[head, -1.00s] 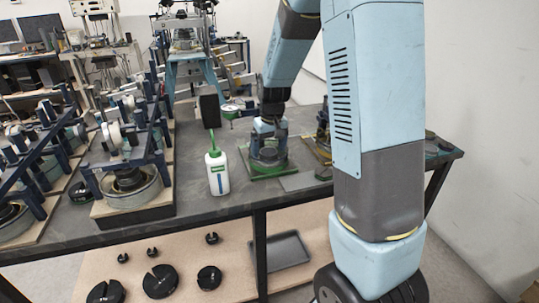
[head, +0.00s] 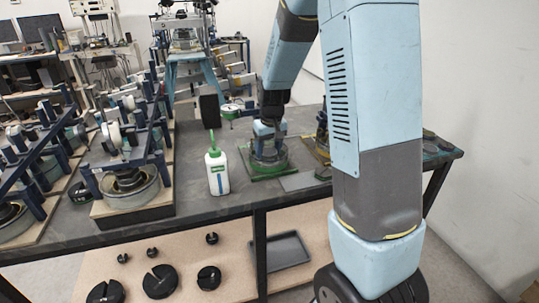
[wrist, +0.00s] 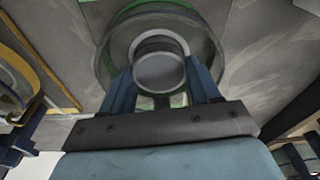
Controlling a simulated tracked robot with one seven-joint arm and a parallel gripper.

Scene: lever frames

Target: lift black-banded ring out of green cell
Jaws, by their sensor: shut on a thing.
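The green cell (head: 272,177) is a flat green base on the workbench, right of the white bottle, with a round grey dish on it. My gripper (head: 268,141) points down over this cell. I cannot make out a black band, nor whether the ring is clear of the dish.
The white bottle (head: 218,174) with a green spout stands close left of the cell. A lever frame (head: 130,190) stands further left. A yellow-edged frame (head: 322,146) is close right. Black slotted weights (head: 160,281) and a grey tray (head: 285,251) lie on the lower shelf.

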